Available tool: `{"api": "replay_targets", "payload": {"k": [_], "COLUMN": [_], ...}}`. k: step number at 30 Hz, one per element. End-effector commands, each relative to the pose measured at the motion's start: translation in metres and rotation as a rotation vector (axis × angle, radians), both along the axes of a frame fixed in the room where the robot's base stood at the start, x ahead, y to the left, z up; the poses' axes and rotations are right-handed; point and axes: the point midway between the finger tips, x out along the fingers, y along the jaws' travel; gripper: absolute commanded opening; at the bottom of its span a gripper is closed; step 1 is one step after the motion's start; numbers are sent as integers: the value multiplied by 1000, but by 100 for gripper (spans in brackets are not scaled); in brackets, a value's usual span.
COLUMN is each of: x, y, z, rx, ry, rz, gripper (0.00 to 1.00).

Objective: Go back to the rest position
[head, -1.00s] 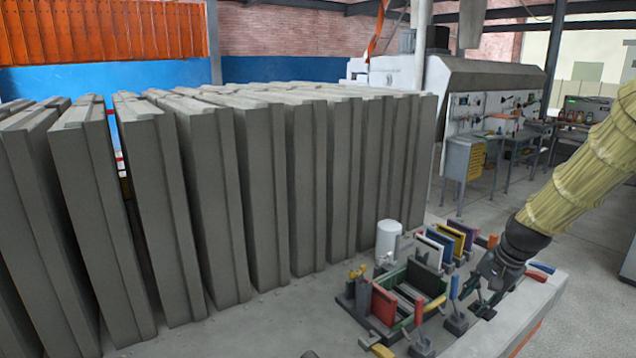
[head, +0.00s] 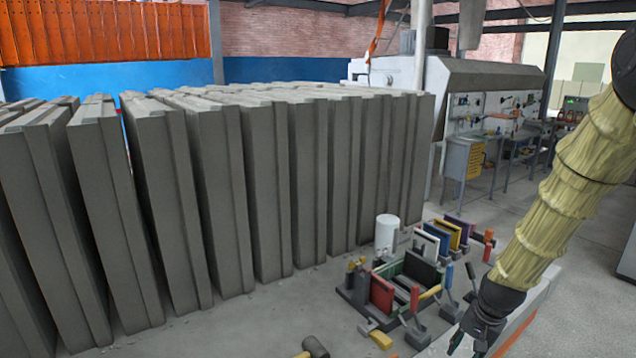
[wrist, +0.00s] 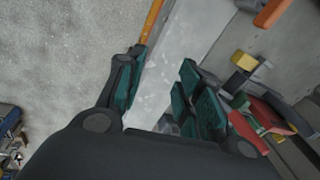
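My gripper (head: 468,345) hangs at the lower right of the head view, to the right of and nearer than the panel mould (head: 352,296). In the wrist view my gripper (wrist: 160,88) shows teal finger pads standing apart, with a pale ledge behind the gap and nothing between them. It is open and empty. The mould holds a red panel (head: 382,293) and a black panel (head: 420,270). In the wrist view a red panel (wrist: 265,112) shows at the right, apart from the fingers.
Upright concrete slabs (head: 222,190) fill the left and middle. A white cylinder (head: 387,233) and a row of coloured panels (head: 447,235) stand behind the mould. A mallet (head: 314,347) lies at the front. A pale ledge (head: 525,300) runs under my arm. Open floor (head: 590,225) lies right.

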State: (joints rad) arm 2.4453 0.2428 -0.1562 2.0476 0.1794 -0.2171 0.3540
Motion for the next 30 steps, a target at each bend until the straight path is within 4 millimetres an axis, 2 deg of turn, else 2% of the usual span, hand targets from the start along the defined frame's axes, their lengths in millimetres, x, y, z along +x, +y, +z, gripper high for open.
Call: {"api": "replay_targets", "payload": {"k": [1, 6, 11, 15, 24, 30], "x": [-12, -52, -97, -141, -243, -311], "y": [5, 22, 39, 54, 90, 113], "z": [-22, -85, -138, -178, -243, -268], "rx": [-16, -75, -118, -144, -165, -154], "ry": [17, 47, 72, 93, 129, 141], "rz": [25, 129, 236, 331, 543, 672], "gripper": [35, 35, 35, 35, 35, 35]}}
